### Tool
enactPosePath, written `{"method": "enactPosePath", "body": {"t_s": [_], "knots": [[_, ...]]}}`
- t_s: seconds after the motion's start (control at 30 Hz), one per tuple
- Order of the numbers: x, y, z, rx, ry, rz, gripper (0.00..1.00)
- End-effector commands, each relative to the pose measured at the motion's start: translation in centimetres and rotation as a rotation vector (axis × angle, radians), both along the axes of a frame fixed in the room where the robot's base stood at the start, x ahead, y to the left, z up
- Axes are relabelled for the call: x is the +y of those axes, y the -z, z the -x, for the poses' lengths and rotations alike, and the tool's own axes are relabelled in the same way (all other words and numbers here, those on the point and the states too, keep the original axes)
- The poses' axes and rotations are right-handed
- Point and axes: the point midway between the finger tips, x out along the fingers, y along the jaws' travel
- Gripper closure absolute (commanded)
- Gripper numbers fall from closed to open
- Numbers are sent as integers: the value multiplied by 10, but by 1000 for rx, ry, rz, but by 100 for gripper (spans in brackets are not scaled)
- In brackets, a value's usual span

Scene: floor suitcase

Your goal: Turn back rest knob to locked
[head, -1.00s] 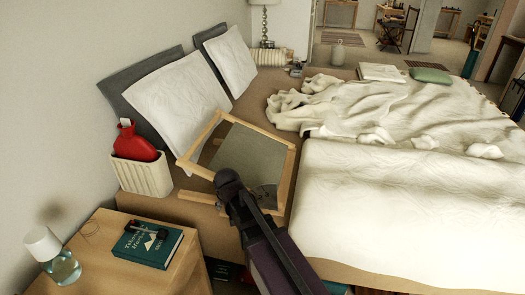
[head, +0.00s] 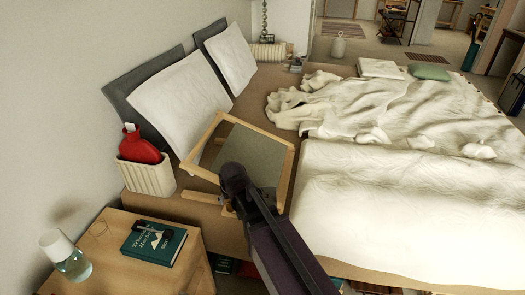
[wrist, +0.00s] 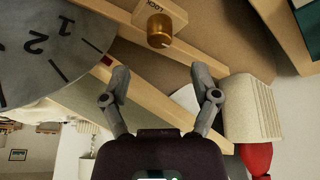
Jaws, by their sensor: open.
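The back rest is a wooden frame with a grey-green panel (head: 256,152), tilted up on the bed beside the pillows. Its knob (wrist: 159,30) is a brass-coloured cylinder at the top middle of the wrist view, next to a pale plate with lettering that seems to read "LOCK". A grey dial (wrist: 45,45) marked 1 and 2 is left of it, with a small red mark near its edge. My gripper (wrist: 160,74) is open and empty, its fingers apart below the knob in the picture, not touching it. In the head view my arm hides the knob.
A cream ribbed bin (head: 148,178) with a red hot-water bottle (head: 138,148) is left of the back rest. The bedding (head: 400,200) spreads right.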

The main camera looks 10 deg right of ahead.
Motion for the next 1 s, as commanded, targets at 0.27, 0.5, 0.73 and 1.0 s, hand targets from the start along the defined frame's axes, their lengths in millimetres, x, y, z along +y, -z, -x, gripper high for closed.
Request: {"method": "enactPosePath", "body": {"t_s": [0.27, 0.5, 0.73, 1.0], "knots": [[-2, -28, 11, 0, 0, 0, 22], [-4, -48, 19, 0, 0, 0, 22], [-6, -68, 27, 0, 0, 0, 22], [-21, -88, 29, 27, 24, 6, 22]]}}
